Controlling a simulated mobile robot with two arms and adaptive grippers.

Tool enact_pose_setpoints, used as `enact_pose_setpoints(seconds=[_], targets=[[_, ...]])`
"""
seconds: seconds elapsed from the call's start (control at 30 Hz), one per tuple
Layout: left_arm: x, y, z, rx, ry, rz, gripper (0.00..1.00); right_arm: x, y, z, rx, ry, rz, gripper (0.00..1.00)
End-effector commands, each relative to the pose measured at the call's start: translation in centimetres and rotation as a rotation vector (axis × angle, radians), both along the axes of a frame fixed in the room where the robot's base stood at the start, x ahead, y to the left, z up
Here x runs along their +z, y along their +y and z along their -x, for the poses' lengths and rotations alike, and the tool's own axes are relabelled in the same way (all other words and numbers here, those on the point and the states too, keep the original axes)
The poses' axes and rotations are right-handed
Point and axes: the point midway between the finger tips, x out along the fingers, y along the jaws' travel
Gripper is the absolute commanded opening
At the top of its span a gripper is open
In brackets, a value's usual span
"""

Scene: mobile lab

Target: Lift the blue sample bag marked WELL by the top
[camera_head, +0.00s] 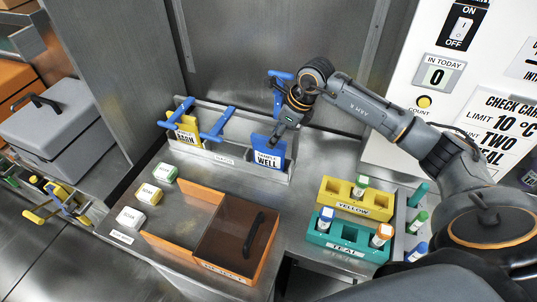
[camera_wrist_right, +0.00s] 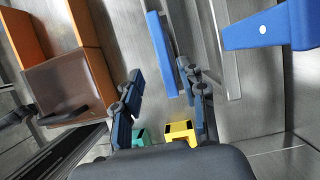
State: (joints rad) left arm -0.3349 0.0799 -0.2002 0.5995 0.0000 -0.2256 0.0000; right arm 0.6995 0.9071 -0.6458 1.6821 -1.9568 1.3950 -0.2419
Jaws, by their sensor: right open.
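The blue sample bag marked WELL (camera_head: 268,153) stands upright in the right part of a grey rack (camera_head: 225,158). My right gripper (camera_head: 277,133) is by the bag's upper right edge. In the right wrist view the bag shows as a narrow blue strip (camera_wrist_right: 160,52), ahead of my open right gripper (camera_wrist_right: 160,100), in line with the gap between its fingers. I see no grip on the bag, and whether a finger touches it I cannot tell. My left gripper is out of view.
A yellow bag marked CORN (camera_head: 187,128) stands at the rack's left, near blue bars (camera_head: 213,127). A brown-lidded orange box (camera_head: 265,272) lies in front. Yellow (camera_head: 350,205) and teal (camera_head: 335,236) tube racks stand at right. A metal wall is close behind.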

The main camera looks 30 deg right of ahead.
Motion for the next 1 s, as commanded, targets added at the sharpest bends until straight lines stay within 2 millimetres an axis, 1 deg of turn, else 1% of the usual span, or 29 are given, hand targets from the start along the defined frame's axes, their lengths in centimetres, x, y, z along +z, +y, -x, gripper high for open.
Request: enact_pose_setpoints(seconds=[0.1,0.2,0.3,0.37,0.47,0.6,0.67,0.87,1.0], targets=[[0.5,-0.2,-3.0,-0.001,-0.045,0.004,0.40,-0.5,0.2,-0.3,0.000,0.001,-0.002,0.41],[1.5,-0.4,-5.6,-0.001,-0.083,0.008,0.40,-1.4,0.4,-0.8,0.000,0.004,-0.003,0.41],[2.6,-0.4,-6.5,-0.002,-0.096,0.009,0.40,-2.6,0.7,-1.6,-0.001,0.004,-0.004,0.41],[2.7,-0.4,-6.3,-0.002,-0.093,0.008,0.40,-3.6,0.8,-1.9,0.000,0.003,-0.003,0.41],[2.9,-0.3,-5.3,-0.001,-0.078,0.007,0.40,-4.6,1.1,-2.2,0.000,0.001,-0.002,0.41],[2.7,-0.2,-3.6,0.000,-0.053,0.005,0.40,-5.1,1.1,-2.3,0.000,-0.001,-0.001,0.41],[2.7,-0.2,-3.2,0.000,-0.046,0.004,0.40,-5.1,1.1,-2.3,0.001,-0.001,0.000,0.41],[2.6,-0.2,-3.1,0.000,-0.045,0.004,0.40,-5.1,1.1,-2.3,0.000,-0.001,-0.001,0.41],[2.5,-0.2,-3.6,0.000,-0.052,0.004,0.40,-5.2,1.1,-2.3,0.001,-0.001,0.000,0.41]])
